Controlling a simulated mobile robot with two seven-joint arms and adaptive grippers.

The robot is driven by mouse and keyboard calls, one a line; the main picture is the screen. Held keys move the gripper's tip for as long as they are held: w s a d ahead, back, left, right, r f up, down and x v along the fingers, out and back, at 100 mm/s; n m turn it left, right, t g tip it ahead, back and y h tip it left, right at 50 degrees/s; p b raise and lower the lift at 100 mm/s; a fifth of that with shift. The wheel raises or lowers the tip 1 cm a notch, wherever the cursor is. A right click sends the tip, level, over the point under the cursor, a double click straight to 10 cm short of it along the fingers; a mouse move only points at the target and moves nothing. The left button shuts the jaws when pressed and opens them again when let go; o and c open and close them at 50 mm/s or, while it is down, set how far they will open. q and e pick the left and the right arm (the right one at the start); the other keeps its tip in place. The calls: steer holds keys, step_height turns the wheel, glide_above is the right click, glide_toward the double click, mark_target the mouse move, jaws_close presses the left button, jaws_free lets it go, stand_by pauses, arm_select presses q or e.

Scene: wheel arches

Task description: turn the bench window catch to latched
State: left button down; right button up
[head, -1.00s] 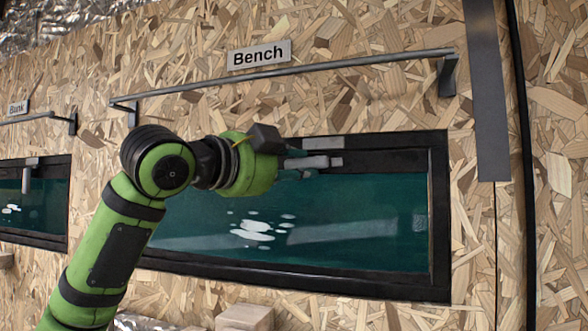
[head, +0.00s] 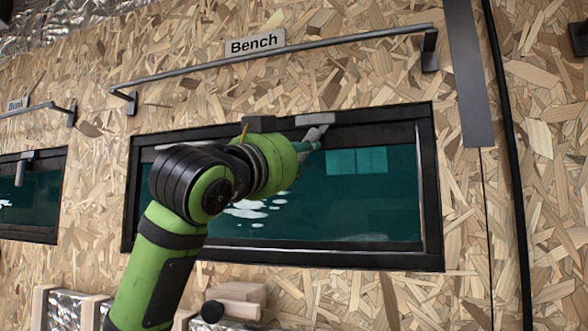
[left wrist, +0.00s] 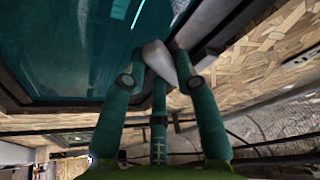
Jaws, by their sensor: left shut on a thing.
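The bench window (head: 434,200) is a dark-framed pane under the "Bench" sign (head: 255,43). Its catch has a pale grey plate (head: 315,119) on the top frame and a grey lever (head: 316,133) slanting down and left from it. My left gripper (head: 305,145) is at the lever, below the plate, and shut on it. In the left wrist view the lever (left wrist: 158,60) sits between the teal fingers of the left gripper (left wrist: 158,82). My own wrist hides part of the window in the head view. My right gripper is not in view.
A grey rail (head: 340,60) runs above the window. Another window (head: 62,190) with its own catch (head: 28,155) is at the left. Wooden blocks (head: 238,294) and a dark knob (head: 212,311) are below. A black cable (head: 505,130) runs down the wall at the right.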

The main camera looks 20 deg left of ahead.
arm_select(q)
steer(key=n+y+b, duration=0.1)
steer(key=n, duration=0.1)
steer(key=d+n+t+y+b, duration=0.1)
steer(key=n, duration=0.2)
steer(key=shift+s+d+f, duration=0.1)
steer(key=shift+f, duration=0.1)
steer(key=n+y, duration=0.1)
steer(key=n, duration=0.1)
steer(key=n+y+b, duration=0.1)
steer(key=shift+d+r+n+t+b, duration=0.1)
steer(key=shift+d+n+t+b, duration=0.2)
steer(key=shift+d+n+t, duration=0.1)
steer(key=shift+s+d+r+n+y, duration=0.1)
steer(key=shift+n+y, duration=0.5)
steer(key=shift+n, duration=0.1)
steer(key=c, duration=0.9)
jaws_free()
steer(key=shift+c, duration=0.2)
steer(key=shift+w, duration=0.25)
steer(key=v, duration=1.2)
